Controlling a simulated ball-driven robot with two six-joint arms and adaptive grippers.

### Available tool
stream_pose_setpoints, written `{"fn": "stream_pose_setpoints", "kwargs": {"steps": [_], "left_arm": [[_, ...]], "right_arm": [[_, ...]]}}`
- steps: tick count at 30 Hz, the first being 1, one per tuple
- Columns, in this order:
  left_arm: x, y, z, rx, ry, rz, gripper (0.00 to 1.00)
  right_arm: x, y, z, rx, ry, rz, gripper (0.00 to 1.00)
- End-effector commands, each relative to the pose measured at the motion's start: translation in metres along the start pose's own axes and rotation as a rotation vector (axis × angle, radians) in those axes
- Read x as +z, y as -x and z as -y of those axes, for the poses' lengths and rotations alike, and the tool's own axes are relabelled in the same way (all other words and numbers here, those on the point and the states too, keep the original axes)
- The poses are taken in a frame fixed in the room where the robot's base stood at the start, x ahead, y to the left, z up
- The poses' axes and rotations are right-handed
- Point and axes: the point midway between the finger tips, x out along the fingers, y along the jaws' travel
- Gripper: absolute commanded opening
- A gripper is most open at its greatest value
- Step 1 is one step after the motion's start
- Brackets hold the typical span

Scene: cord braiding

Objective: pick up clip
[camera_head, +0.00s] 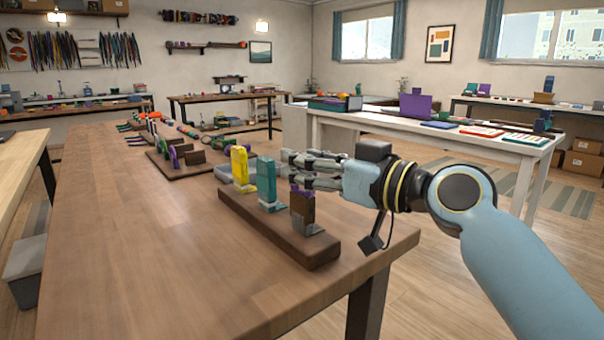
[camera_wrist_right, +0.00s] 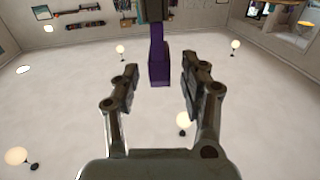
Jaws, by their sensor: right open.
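A wooden rack (camera_head: 250,217) on the near part of the long table holds a yellow clip (camera_head: 241,170), a teal clip (camera_head: 266,182) and a brown-and-purple piece (camera_head: 302,209), all upright. My right gripper (camera_head: 312,168) is open, its fingers pointing left, just beyond the teal clip and the brown-and-purple piece. In the right wrist view a purple clip (camera_wrist_right: 159,68) stands ahead of the gap between the spread fingers (camera_wrist_right: 158,92). I see no contact there. Which head-view piece it matches is uncertain. My left gripper is not in view.
Behind the rack, a grey tray (camera_head: 228,172) and a second wooden stand (camera_head: 180,165) with small pieces sit on the table. More small items lie farther back. The table's left and front surface is clear. A white bench (camera_head: 400,128) stands behind my right arm.

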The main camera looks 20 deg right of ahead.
Motion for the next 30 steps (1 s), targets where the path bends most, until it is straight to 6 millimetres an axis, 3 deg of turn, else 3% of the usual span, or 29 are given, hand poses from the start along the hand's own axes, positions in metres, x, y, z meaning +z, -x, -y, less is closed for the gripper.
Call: {"fn": "stream_pose_setpoints", "kwargs": {"steps": [3, 10, 20, 30], "left_arm": [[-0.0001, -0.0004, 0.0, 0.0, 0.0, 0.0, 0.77], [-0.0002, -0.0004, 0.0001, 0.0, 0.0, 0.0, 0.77], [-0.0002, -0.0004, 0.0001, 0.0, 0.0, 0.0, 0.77], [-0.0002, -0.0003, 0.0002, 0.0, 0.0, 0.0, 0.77]], "right_arm": [[0.0007, -0.012, 0.0001, 0.0, -0.001, 0.001, 0.44], [0.001, -0.0137, 0.0002, -0.001, 0.0, 0.002, 0.44], [0.001, -0.0135, 0.0001, 0.0, 0.001, 0.002, 0.05], [0.0005, -0.0134, 0.0001, 0.0, 0.001, 0.002, 0.04]]}}
